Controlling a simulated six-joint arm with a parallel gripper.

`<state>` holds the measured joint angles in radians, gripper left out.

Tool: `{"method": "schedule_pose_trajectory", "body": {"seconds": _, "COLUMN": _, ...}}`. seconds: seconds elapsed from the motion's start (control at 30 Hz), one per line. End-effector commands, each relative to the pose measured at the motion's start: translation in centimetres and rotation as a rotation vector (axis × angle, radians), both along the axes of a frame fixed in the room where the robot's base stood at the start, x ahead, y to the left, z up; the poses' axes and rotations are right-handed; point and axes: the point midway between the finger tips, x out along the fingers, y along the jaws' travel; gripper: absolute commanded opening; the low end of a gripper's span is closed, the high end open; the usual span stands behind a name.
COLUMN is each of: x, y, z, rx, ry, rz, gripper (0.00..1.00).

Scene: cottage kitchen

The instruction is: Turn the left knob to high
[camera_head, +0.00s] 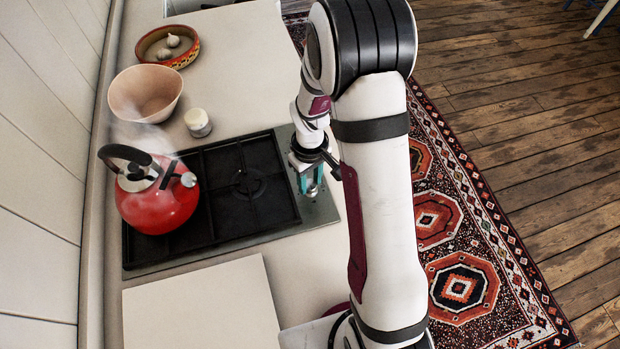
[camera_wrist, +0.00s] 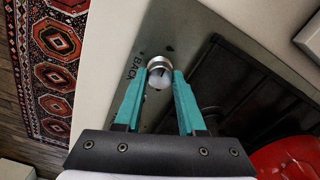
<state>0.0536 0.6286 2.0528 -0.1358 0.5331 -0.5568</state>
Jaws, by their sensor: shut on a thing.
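A silver and white round knob (camera_wrist: 160,70) stands on the grey steel strip of the hob, beside printed letters reading "BACK". My gripper (camera_wrist: 160,78) has its teal fingertips on either side of this knob and is shut on it. In the head view my gripper (camera_head: 309,182) is low over the right-hand strip of the hob (camera_head: 245,183), and the knob there is hidden by it. I cannot tell from these views whether this is the left knob. Its pointer setting is not readable.
A red kettle (camera_head: 158,208) with a black handle sits on the hob, with steam around it; its edge shows in the wrist view (camera_wrist: 290,160). A small jar (camera_head: 198,122), a pinkish bowl (camera_head: 145,92) and a patterned dish (camera_head: 166,46) stand beyond. A pale board (camera_head: 200,305) lies nearer.

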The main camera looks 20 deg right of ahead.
Motion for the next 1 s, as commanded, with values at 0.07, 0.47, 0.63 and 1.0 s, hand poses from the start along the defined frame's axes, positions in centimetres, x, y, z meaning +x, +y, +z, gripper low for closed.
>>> {"method": "schedule_pose_trajectory", "body": {"seconds": 0.07, "x": 0.0, "y": 0.0, "z": 0.1, "rx": 0.000, "ry": -0.001, "rz": 0.000, "gripper": 0.00}}
{"method": "schedule_pose_trajectory", "body": {"seconds": 0.47, "x": 0.0, "y": 0.0, "z": 0.0, "rx": 0.000, "ry": -0.001, "rz": -0.001, "gripper": 0.69}}
{"method": "schedule_pose_trajectory", "body": {"seconds": 0.63, "x": 0.0, "y": 0.0, "z": 0.0, "rx": 0.000, "ry": 0.000, "rz": -0.001, "gripper": 0.69}}
{"method": "schedule_pose_trajectory", "body": {"seconds": 1.0, "x": 0.2, "y": 0.0, "z": 4.8, "rx": 0.000, "ry": -0.008, "rz": -0.002, "gripper": 0.69}}
